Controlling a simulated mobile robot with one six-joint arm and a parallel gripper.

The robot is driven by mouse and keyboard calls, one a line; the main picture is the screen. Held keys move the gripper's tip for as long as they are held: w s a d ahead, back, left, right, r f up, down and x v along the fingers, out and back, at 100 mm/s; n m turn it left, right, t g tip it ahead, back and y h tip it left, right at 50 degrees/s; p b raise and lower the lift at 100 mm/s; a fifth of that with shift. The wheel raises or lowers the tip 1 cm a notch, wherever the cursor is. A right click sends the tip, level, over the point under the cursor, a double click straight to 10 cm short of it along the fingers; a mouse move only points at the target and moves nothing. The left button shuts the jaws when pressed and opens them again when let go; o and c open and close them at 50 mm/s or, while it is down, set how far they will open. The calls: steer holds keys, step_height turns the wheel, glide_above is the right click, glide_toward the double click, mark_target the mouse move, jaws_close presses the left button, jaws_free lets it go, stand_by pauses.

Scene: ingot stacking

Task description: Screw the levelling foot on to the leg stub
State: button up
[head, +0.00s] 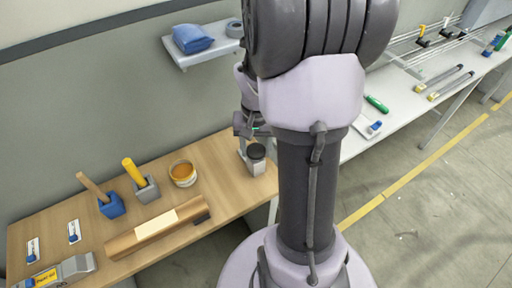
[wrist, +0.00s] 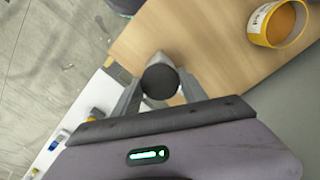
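The levelling foot (wrist: 160,81) is a dark round disc in the wrist view, seen from above. It also shows in the head view (head: 257,151) at the right end of the wooden bench. The leg stub (head: 256,167) is a light grey block under the disc; a bit of it (wrist: 154,60) shows past the disc in the wrist view. My gripper (wrist: 161,86) has one finger against each side of the disc and looks shut on it. In the head view my arm partly hides the gripper. The thread and any gap between foot and stub are hidden.
A shelf (head: 204,51) hangs behind. A white bench (head: 420,80) lies right.

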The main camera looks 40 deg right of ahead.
steer(key=shift+c, duration=1.1)
steer(key=m+b, duration=0.2)
steer(key=m, duration=0.1)
steer(key=shift+f+m, duration=0.3)
steer(key=m+b, duration=0.1)
steer(key=m, duration=0.2)
steer(key=m+b, duration=0.1)
steer(key=m, duration=0.3)
steer(key=shift+r, duration=0.15)
steer(key=shift+r+m, duration=0.15)
steer(key=shift+m, duration=0.25)
steer(key=m+b, duration=0.2)
steer(key=shift+w+f+m, duration=0.15)
steer(key=shift+f+m, duration=0.15)
steer(key=m+b, duration=0.1)
steer(key=m, duration=0.2)
steer(key=shift+b, duration=0.3)
steer(key=m+b, duration=0.1)
steer(key=m, duration=0.4)
steer(key=shift+r+b, duration=0.1)
steer(key=shift+b, duration=0.25)
steer(key=shift+r+m, duration=0.25)
steer(key=shift+m, duration=0.15)
